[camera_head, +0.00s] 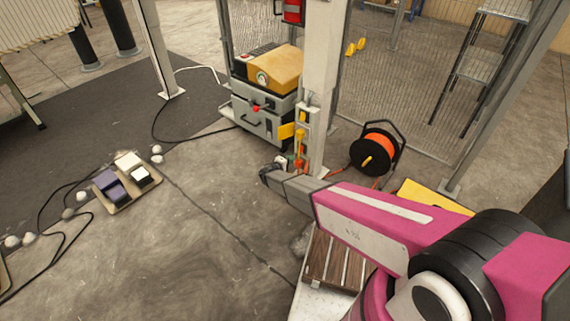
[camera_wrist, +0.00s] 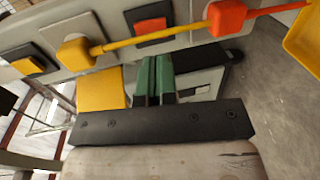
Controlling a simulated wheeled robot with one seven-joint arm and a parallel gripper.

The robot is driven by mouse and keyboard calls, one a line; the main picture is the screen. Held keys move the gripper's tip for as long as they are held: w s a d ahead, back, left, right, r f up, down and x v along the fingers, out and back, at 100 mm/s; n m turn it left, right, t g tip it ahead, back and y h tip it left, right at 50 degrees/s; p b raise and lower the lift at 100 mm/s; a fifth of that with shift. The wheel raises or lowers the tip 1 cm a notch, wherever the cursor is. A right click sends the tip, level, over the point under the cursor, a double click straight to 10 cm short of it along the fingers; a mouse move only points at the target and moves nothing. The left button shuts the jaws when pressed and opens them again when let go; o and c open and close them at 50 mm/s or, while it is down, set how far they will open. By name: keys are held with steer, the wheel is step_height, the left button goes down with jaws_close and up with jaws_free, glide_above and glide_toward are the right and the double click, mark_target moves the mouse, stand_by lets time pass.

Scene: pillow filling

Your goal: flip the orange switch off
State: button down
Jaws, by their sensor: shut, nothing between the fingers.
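In the wrist view, an orange rocker switch (camera_wrist: 152,27) sits on a dark square plate on a grey panel. A second, yellow-orange rocker (camera_wrist: 30,66) sits on another dark plate at the left. I cannot tell which way either is tipped. My gripper (camera_wrist: 155,72), with green fingers, is shut and empty. In the picture its tips lie just below the first orange switch; contact cannot be told. In the head view, my gripper's dark end (camera_head: 268,173) is in front of the foot of a white post (camera_head: 322,95) with small orange and yellow parts (camera_head: 300,135).
A yellow rod (camera_wrist: 155,36) joins a yellow block (camera_wrist: 75,52) to a red-orange block (camera_wrist: 226,17) across the panel. A yellow-topped machine (camera_head: 265,85) stands behind the post. An orange cable reel (camera_head: 376,148) is to its right. A pedal board (camera_head: 127,182) lies at left.

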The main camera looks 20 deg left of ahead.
mark_target(301, 151)
steer(key=x, duration=0.7)
steer(key=shift+w+d+f, duration=0.1)
steer(key=shift+w+d, duration=0.05)
steer(key=shift+w, duration=0.15)
stand_by(0.3)
steer(key=shift+s, duration=0.25)
steer(key=s+a+f, duration=0.2)
steer(key=s+a, duration=0.3)
steer(key=s, duration=0.7)
steer(key=shift+s+a, duration=0.15)
steer(key=shift+s, duration=0.15)
